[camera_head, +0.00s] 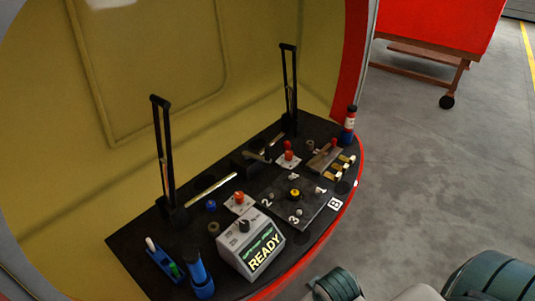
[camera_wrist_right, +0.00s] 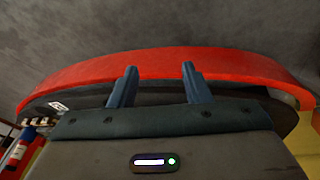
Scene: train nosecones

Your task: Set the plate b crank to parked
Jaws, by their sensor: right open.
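A dark square plate (camera_head: 313,211) lies on the black console, with a white "B" label (camera_head: 334,204) next to its right corner. A yellow-topped hub (camera_head: 294,194) sits near its middle, with white numbers around it, including 2 and 3. Small grey knobs stand on the plate; I cannot tell the crank's arm or its pointing direction. My right gripper (camera_wrist_right: 158,70) is open and empty in the right wrist view, its two blue-grey fingers apart before the console's red rim (camera_wrist_right: 165,62). The plate is not clear in that view. My left gripper is not in view.
A grey box reading "READY" (camera_head: 263,252) stands left of the plate. Two tall black levers (camera_head: 163,150) (camera_head: 289,75) rise behind. Red buttons (camera_head: 239,197) (camera_head: 289,156) lie between. Open floor (camera_head: 430,170) is at right.

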